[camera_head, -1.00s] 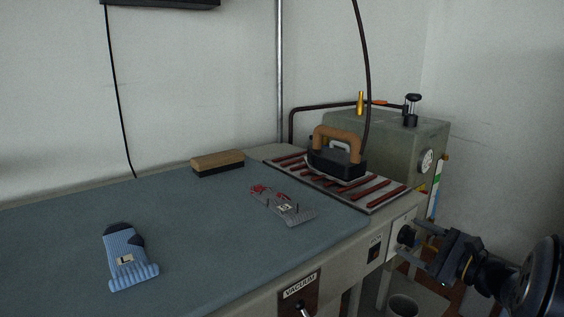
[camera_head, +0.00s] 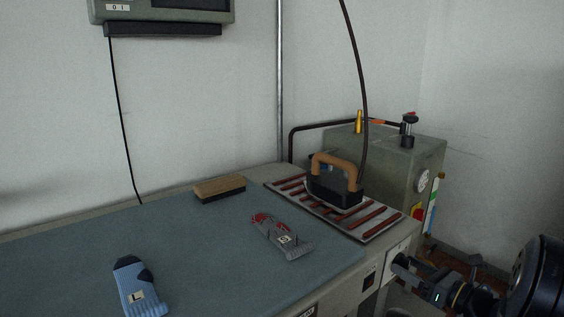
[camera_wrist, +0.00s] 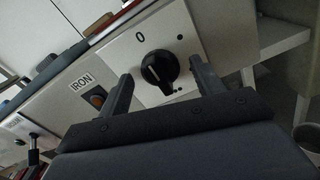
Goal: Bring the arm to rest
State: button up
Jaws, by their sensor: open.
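My gripper (camera_head: 412,270) is at the lower right in the head view, beside the front right corner of the ironing table. In the wrist view my gripper (camera_wrist: 160,90) has its two fingers apart, with nothing held between them. A black rotary knob (camera_wrist: 159,69) on a pale plate shows between and beyond the fingertips, with a "0" mark above it. I cannot tell whether the fingers touch the knob. Left of it is a switch (camera_wrist: 97,98) labelled IRON.
The iron (camera_head: 335,184) stands on a striped rest (camera_head: 381,221) before a grey-green boiler (camera_head: 391,160). A wall unit (camera_head: 160,12) hangs above.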

jog(key=shift+m, duration=1.1)
jog(key=shift+a, duration=0.1)
